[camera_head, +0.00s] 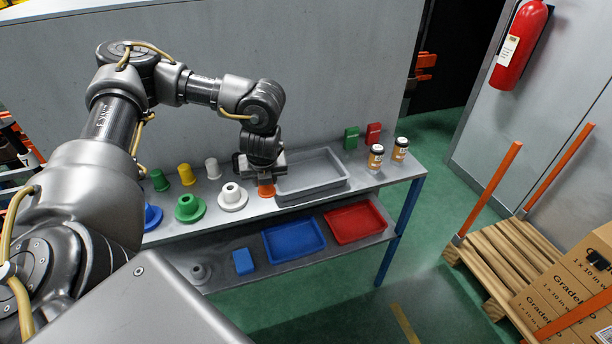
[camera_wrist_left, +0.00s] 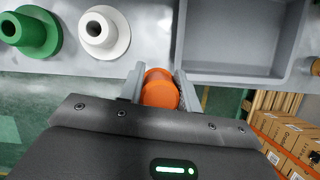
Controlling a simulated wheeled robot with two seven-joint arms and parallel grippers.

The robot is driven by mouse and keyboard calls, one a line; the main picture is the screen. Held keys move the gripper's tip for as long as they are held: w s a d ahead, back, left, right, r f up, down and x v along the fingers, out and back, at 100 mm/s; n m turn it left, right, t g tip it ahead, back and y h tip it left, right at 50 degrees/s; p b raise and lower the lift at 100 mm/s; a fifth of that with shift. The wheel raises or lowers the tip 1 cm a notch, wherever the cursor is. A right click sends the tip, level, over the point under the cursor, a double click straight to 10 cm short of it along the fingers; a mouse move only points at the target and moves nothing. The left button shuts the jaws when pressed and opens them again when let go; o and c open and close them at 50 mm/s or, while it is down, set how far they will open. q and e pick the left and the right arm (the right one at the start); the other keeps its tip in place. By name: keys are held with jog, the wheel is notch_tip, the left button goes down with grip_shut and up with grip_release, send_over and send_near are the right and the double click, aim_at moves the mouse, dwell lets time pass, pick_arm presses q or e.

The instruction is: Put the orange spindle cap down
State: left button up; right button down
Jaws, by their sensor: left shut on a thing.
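The orange spindle cap (camera_head: 266,190) is at the front part of the table top, just left of the grey tray. In the left wrist view the cap (camera_wrist_left: 160,90) sits between the two fingers of my left gripper (camera_wrist_left: 159,84), which is shut on it. In the head view my left gripper (camera_head: 264,178) reaches down over the cap and hides its upper part. I cannot tell whether the cap's base touches the table. My right gripper is not in view.
The grey tray (camera_head: 344,181) is right beside the gripper. White (camera_head: 232,197) and green (camera_head: 189,208) spindles stand to the left, with green, yellow (camera_head: 186,174) and white caps behind. Two jars (camera_head: 375,157) stand at the right end. Blue (camera_head: 293,254) and red bins (camera_head: 355,238) are on the lower shelf.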

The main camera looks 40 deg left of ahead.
pick_arm(q)
jog(key=s+a+r+m+t+h, duration=0.1)
jog(key=a+r+m+h, duration=0.1)
jog(key=a+r+m, duration=0.65)
jog(key=n+b, duration=0.1)
jog(key=b, duration=0.1)
send_near(286, 178)
jog(key=shift+w+a+f, duration=0.2)
jog(key=shift+a, duration=0.2)
jog(key=shift+w+a+f, duration=0.15)
jog(key=shift+a+f, duration=0.05)
jog(key=shift+a, duration=0.2)
jog(key=shift+w+d+f, duration=0.15)
jog(key=shift+w+f, duration=0.05)
jog(key=shift+w, duration=0.1)
jog(key=shift+w+d+f, duration=0.1)
jog(key=shift+f, duration=0.2)
notch_tip(286, 178, down, 3)
jog(key=shift+w+d+r+b, duration=0.15)
jog(key=shift+r+b, duration=0.1)
jog(key=shift+b, duration=0.3)
jog(key=shift+f+p, duration=0.25)
jog(key=shift+p, duration=0.05)
jog(key=shift+w+f, duration=0.1)
jog(key=shift+f, duration=0.1)
